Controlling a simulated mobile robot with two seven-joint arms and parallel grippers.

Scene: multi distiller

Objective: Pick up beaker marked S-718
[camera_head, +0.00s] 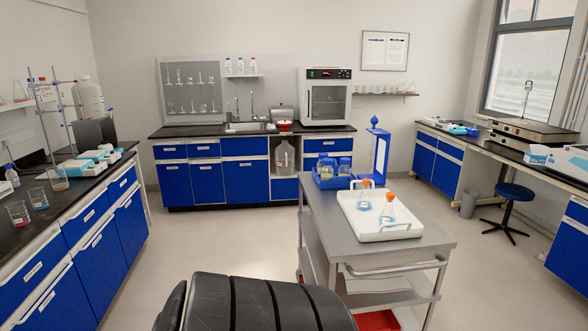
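Several small glass beakers stand on the black top of the left bench. One beaker (18,213) with reddish liquid is nearest, another beaker (38,198) with blue liquid is just behind it, and a third beaker (59,179) is farther back near the wall side. I cannot read any marking, so I cannot tell which one is S-718. Neither of my grippers is in view.
A grey metal cart (418,237) stands ahead right, bearing a white tray (358,221) with two orange-stoppered flasks and a blue crate (335,183). The left bench (90,212) runs along the left wall. A blue stool (514,192) stands right. Open floor lies between bench and cart.

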